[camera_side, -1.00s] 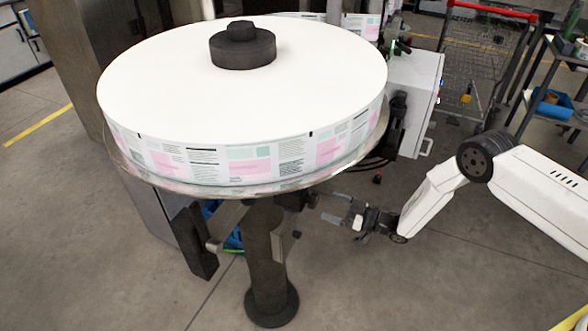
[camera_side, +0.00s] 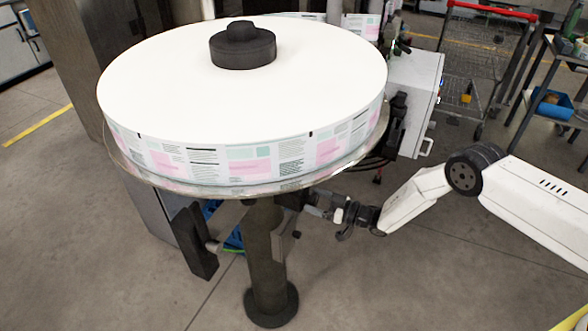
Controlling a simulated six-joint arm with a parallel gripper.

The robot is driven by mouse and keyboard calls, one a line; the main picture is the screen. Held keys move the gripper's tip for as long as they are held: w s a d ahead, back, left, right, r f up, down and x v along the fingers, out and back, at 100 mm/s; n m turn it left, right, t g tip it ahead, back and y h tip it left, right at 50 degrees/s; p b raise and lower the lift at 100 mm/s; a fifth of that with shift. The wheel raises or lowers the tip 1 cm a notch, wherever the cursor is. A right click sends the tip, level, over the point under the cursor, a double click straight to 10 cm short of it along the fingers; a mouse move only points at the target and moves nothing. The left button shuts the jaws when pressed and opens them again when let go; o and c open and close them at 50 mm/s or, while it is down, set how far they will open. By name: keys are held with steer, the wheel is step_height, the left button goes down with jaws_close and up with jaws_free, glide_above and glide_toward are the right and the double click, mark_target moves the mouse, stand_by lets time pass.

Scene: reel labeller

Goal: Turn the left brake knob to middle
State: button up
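A large reel of printed labels (camera_side: 243,160) lies flat on a round clear plate (camera_side: 345,165) on a dark post (camera_side: 268,265). Dark brake parts (camera_side: 291,197) sit under the plate, right of the post top. I cannot make out clearly which of them is the left brake knob or how it is turned. My gripper (camera_side: 318,211) reaches in from the right, just under the plate's edge, with its tips close to these dark parts. I cannot tell whether it touches them. The finger gap is too small and dark to read.
A grey-white box (camera_side: 415,95) with a handle stands behind the reel at right. A wire cart (camera_side: 480,60) and a shelf are farther back. A dark flat bar (camera_side: 195,243) hangs left of the post.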

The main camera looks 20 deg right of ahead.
steer(key=c, duration=0.9)
steer(key=shift+m, duration=0.4)
steer(key=m, duration=0.5)
steer(key=shift+d, duration=0.1)
steer(key=m, duration=0.5)
steer(key=shift+w+f+m, duration=0.1)
steer(key=shift+m, duration=0.3)
steer(key=m, duration=0.6)
steer(key=shift+f, duration=0.1)
steer(key=m, duration=0.6)
steer(key=shift+f, duration=0.1)
